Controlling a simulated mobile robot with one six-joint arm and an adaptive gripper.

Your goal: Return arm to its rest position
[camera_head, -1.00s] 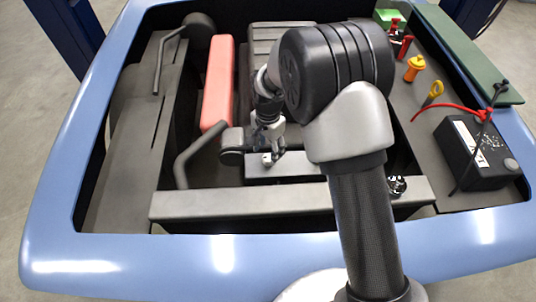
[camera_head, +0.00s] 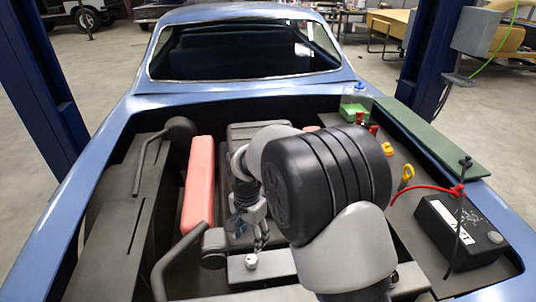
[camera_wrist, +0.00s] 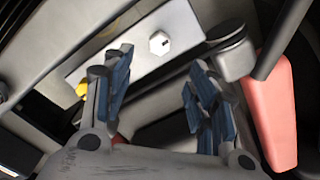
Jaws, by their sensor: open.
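My arm reaches over the open engine bay of a blue car (camera_head: 70,215). My gripper (camera_wrist: 157,98) is open in the wrist view, its two blue-padded fingers spread apart with nothing held between them. A grey plate with a white hex bolt head (camera_wrist: 160,43) lies beyond the fingertips. In the head view my gripper (camera_head: 262,236) is partly hidden by my arm, close above the plate with the white bolt (camera_head: 251,261). I cannot tell whether it touches anything there.
A red engine cover (camera_head: 198,187) stands left of my gripper. On the right are a black battery (camera_head: 462,232) with a red cable, a yellow dipstick ring (camera_head: 407,172), an orange-yellow cap (camera_head: 388,153) and a fluid bottle (camera_head: 355,104). Blue lift posts (camera_head: 46,85) flank the car.

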